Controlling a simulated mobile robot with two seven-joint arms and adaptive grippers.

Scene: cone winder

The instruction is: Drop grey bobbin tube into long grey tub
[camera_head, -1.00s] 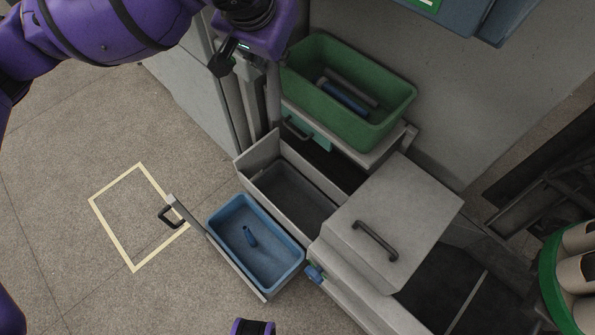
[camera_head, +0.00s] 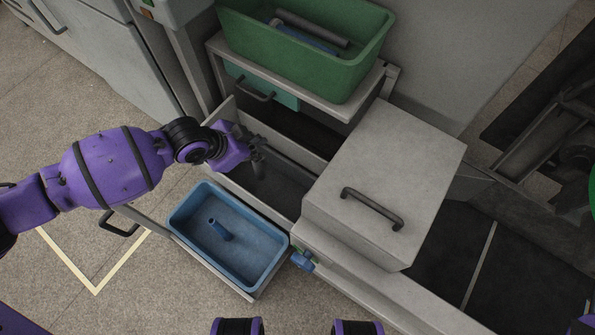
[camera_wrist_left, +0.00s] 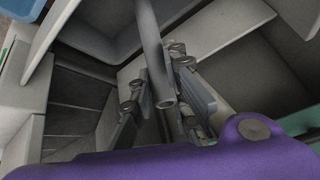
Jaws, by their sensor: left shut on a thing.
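My left gripper (camera_head: 253,150) is shut on a grey bobbin tube (camera_head: 259,165), which hangs down over the long grey tub (camera_head: 282,202). In the left wrist view the hollow grey tube (camera_wrist_left: 152,45) sits between the fingers of the left gripper (camera_wrist_left: 163,88), its open end toward the camera. The tub is open and its visible floor looks empty. The arm hides part of its left end. I cannot tell how far the tube's lower end is above the tub floor. My right gripper is not in view.
A blue tub (camera_head: 256,262) with a small blue tube (camera_head: 219,230) stands in front of the grey tub. A green tub (camera_head: 330,75) behind holds a blue and a grey tube. A grey box with a handle (camera_head: 372,207) stands at right.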

